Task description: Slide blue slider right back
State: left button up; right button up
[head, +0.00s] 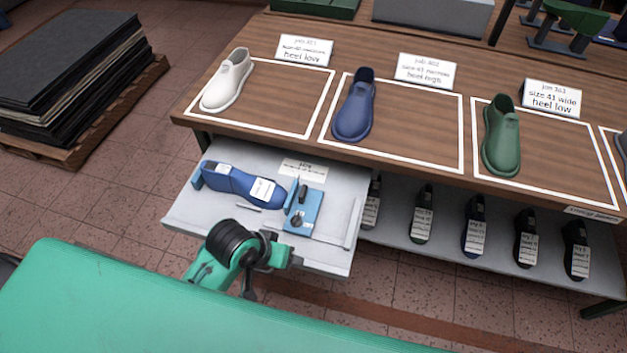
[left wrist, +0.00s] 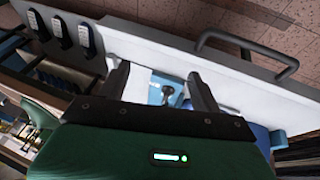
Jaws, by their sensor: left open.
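The blue slider (head: 307,212) is a small blue plate with dark fittings, lying in the pulled-out grey drawer (head: 181,217). A blue shoe last (head: 226,181) with white labels lies to its left. My left gripper (head: 276,250) is over the front part of the drawer, in front of the slider. In the left wrist view its two dark fingers stand apart and empty, and part of the blue slider (left wrist: 181,88) with a dark knob (left wrist: 167,91) shows between them. The fingertips are hard to make out in the head view. My right gripper is not in view.
A wooden table (head: 400,155) above the drawer bears white, blue and green shoes in outlined areas with cards. A shelf (head: 395,226) to the right holds several dark labelled lasts. A drawer handle (left wrist: 245,43) shows in the left wrist view. Dark sheets (head: 70,70) are stacked at the left.

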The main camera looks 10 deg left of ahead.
pick_arm(q)
jog(key=w+d+r+n+h, duration=0.2)
jog(key=w+d, duration=0.2)
jog(key=n+g, duration=0.4)
jog(key=n, duration=1.2)
send_near(302, 190)
jog(key=shift+y, duration=0.3)
jog(key=x, duration=0.3)
jog(key=p+x, duration=0.1)
jog(key=x, duration=0.2)
jog(key=p+x, duration=0.1)
jog(key=x, duration=0.2)
jog(key=shift+d+f, duration=0.1)
jog(key=shift+d, duration=0.35)
jog(key=shift+d+f, duration=0.1)
jog(key=shift+f, duration=0.25)
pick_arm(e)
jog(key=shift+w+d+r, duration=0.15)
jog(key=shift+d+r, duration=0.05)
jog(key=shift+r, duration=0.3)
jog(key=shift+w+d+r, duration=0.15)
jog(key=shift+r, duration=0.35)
pick_arm(q)
jog(key=shift+c, duration=0.4)
